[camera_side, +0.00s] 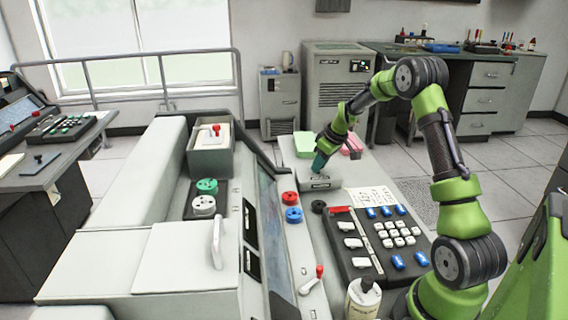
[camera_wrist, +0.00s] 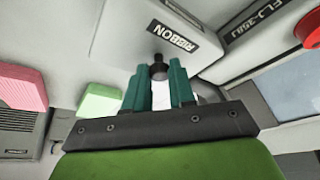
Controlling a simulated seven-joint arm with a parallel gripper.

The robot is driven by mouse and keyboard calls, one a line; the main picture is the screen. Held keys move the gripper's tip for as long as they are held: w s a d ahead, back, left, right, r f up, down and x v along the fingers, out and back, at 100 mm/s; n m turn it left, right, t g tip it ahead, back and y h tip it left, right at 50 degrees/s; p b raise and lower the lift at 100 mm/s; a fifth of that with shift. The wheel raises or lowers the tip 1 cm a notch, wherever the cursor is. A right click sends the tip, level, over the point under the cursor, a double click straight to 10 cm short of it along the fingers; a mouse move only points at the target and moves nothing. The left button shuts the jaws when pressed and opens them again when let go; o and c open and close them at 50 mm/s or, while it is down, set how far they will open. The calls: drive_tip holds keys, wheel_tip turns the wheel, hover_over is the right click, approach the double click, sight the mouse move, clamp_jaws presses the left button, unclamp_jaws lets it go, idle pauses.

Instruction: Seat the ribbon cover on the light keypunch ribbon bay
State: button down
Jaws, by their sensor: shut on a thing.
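My gripper (camera_side: 319,162) has teal fingers and points down at the far end of the light grey keypunch desk. In the wrist view its fingers (camera_wrist: 160,75) are shut on the black knob of the ribbon cover (camera_wrist: 135,35), a light grey plate with a black RIBBON label. In the side view, a low grey block with a dark front label (camera_side: 320,184) is right under the fingers. I cannot tell there where cover ends and bay begins, or whether the cover is apart from the bay, which is largely hidden.
Green cards (camera_side: 304,143) and pink cards (camera_side: 352,146) lie beyond the gripper. Red (camera_side: 289,198) and blue knobs (camera_side: 293,215) stand to its left front. A black keypad (camera_side: 378,245) and printed card (camera_side: 371,200) lie nearer. A raised grey housing (camera_side: 210,160) is at left.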

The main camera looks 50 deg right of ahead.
wheel_tip(320, 180, up, 11)
idle(0.6)
wheel_tip(320, 180, up, 17)
drive_tip(key=w+a+n+g+y, duration=0.1)
drive_tip(key=w+a+n, duration=0.25)
drive_tip(key=a, duration=0.65)
drive_tip(key=w+a+n+g+y, duration=0.15)
drive_tip(key=a+n, duration=0.35)
drive_tip(key=a, duration=0.5)
drive_tip(key=s+a+n+g+y, duration=0.2)
drive_tip(key=a+n, duration=0.8)
drive_tip(key=a, duration=1.1)
wheel_tip(320, 180, down, 8)
drive_tip(key=shift+f, duration=0.2)
drive_tip(key=shift+s+d+f+m, duration=0.1)
drive_tip(key=shift+f+m, duration=0.15)
drive_tip(key=shift+f, duration=0.1)
